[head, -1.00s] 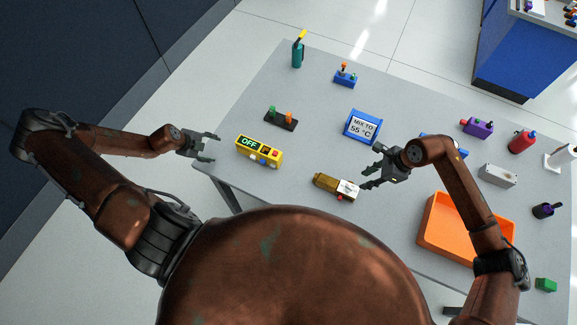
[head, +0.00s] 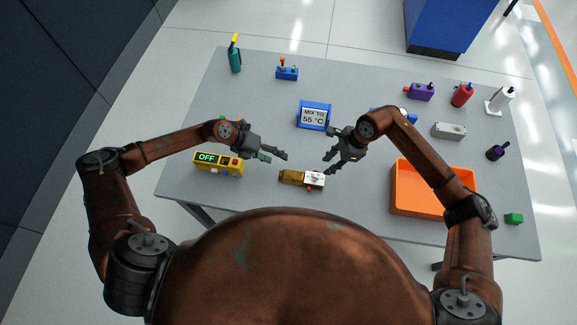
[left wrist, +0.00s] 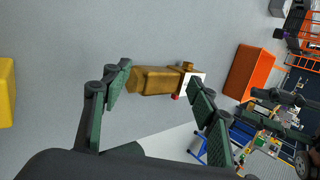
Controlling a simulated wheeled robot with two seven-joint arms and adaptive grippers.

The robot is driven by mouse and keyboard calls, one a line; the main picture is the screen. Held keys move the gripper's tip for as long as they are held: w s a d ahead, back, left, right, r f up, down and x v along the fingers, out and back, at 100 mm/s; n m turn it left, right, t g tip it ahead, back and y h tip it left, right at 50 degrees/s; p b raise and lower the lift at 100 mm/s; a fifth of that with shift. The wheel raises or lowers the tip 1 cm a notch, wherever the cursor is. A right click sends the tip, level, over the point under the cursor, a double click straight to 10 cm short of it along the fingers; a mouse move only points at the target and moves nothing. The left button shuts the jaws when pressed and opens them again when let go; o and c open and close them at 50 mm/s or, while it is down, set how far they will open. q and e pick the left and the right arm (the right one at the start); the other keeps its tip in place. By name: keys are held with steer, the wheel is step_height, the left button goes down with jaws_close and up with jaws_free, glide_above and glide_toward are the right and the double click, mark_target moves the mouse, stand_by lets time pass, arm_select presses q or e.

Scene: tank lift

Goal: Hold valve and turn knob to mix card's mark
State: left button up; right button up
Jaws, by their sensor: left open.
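The valve (head: 292,177) is a brass block with a white face (head: 314,180) on its right end and a small red part at its front. It lies on the table. It also shows in the left wrist view (left wrist: 155,80), beyond and between the fingers. Any scale on the white face is too small to read. The mix card (head: 314,115) has a blue frame and reads "MIX TO 55 °C". My left gripper (head: 277,157) is open and empty, above and left of the valve. My right gripper (head: 331,163) is open and empty, just behind the white end.
A yellow box (head: 218,164) reading "OFF" stands left of the valve, partly near my left arm. An orange tray (head: 398,200) stands to the right. A blue switch block (head: 287,74), purple block (head: 421,92) and several bottles stand farther back. Table around the valve is clear.

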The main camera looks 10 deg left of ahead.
mark_target(289, 174)
arm_select(q)
steer(key=s+d+m+g+y, duration=0.1)
steer(key=d+m, duration=0.1)
steer(key=m, duration=0.1)
steer(key=s+d+f+m+g+y, duration=0.1)
steer(key=s+d+m, duration=0.1)
steer(key=m, duration=0.2)
steer(key=s+d+m+y, duration=0.1)
steer(key=d+m, duration=0.1)
steer(key=m, duration=0.1)
steer(key=shift+s+d+f+m+g, duration=0.15)
steer(key=shift+s+d+m+g, duration=0.15)
steer(key=shift+m+g, duration=0.1)
steer(key=shift+d+m+y, duration=0.2)
steer(key=shift+m+y, duration=0.6)
steer(key=shift+m, duration=0.4)
steer(key=shift+w+m+y, duration=0.2)
steer(key=shift+m+y, duration=0.3)
steer(key=shift+m, duration=0.5)
steer(key=m+y, duration=0.1)
steer(key=w+r+m+y, duration=0.1)
steer(key=shift+w+a+m+t, duration=0.1)
steer(key=shift+a+m+t, duration=0.1)
steer(key=shift+m+t, duration=0.2)
steer(key=shift+f, duration=0.2)
step_height(289, 174, down, 7)
steer(key=shift+a+f, duration=0.1)
steer(key=shift+f, duration=0.1)
steer(key=shift+w, duration=0.1)
jaws_close()
